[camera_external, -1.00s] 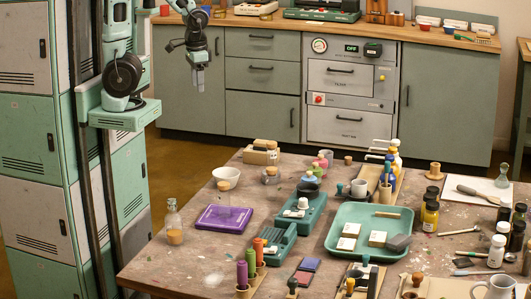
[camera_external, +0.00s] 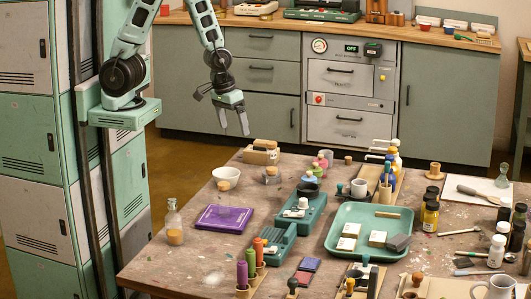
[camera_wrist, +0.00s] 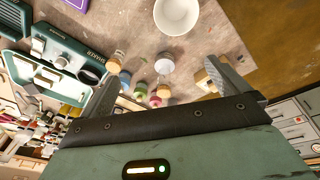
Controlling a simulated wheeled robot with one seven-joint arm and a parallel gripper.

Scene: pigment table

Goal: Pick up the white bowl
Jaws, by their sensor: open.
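The white bowl (camera_external: 226,178) stands upright on the worn table (camera_external: 190,262), near its far left edge. In the wrist view the bowl (camera_wrist: 177,16) shows at the top, partly cut off by the frame edge, and looks empty. My gripper (camera_external: 234,133) is open and empty in the air above the table's far side, higher than the bowl. In the wrist view its two fingers (camera_wrist: 164,80) are spread apart, and the bowl lies beyond them.
A small jar (camera_external: 271,175) and a wooden block holder (camera_external: 261,152) stand right of the bowl. A green tray (camera_external: 338,252) lies right. Bare tabletop shows left of the bowl.

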